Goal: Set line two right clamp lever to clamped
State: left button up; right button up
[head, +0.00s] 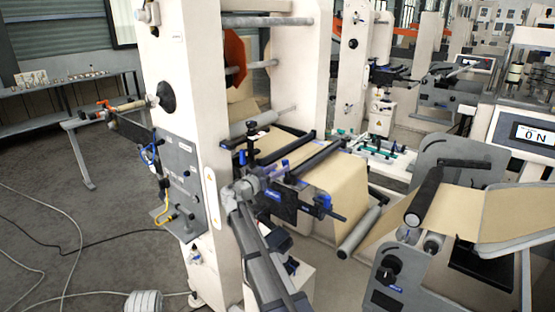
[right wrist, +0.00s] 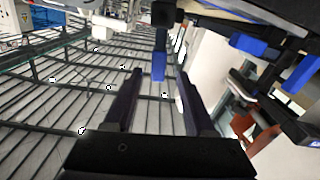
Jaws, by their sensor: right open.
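My right gripper (head: 328,207) is beside the near ends of the two dark clamp bars on the cream unwind stand. In the right wrist view its two dark fingers (right wrist: 161,80) stand apart with nothing held. A blue lever (right wrist: 158,66) hangs from a black pivot and shows in line with the gap between the fingertips; I cannot tell whether it touches them. Another blue piece (right wrist: 248,45) is to its right. In the head view, a blue lever end (head: 242,157) shows at the left bar. My wrist hides part of the clamp area. My left gripper is out of view.
Brown kraft web (head: 338,185) runs under the bars to a lower roller (head: 362,232). The cream upright (head: 200,90) stands close to my right arm. A grey side plate with a black roller (head: 440,190) is to the right. Cables cross the open floor at left.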

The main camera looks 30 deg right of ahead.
jog(key=shift+d, duration=0.15)
jog(key=x, duration=0.7)
jog(key=shift+d, duration=0.3)
grip_shut()
dwell(1.1)
